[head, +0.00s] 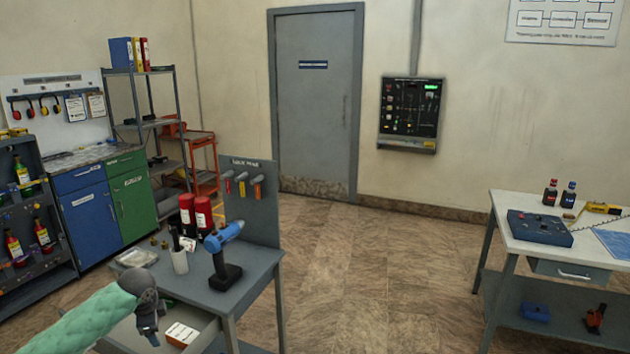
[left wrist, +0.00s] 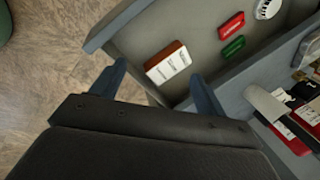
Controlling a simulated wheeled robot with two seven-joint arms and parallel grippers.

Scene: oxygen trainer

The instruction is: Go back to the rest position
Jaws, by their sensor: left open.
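My left gripper (head: 150,335) reaches in from the lower left of the head view, on a green-sleeved arm, beside the open drawer of the grey workbench (head: 262,262). In the left wrist view its two dark fingers (left wrist: 158,72) stand wide apart with nothing between them. A white and brown box (left wrist: 168,63) lies in the open drawer (left wrist: 125,22), just beyond the fingertips. The same box (head: 182,333) shows in the head view. My right gripper is in neither view.
A red item (left wrist: 231,26) and a green item (left wrist: 233,47) lie in the drawer too. A blue drill (head: 224,237) and red bottles (head: 203,213) stand on the workbench. A white table (head: 505,228) is at right. Open floor (head: 375,270) lies between them.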

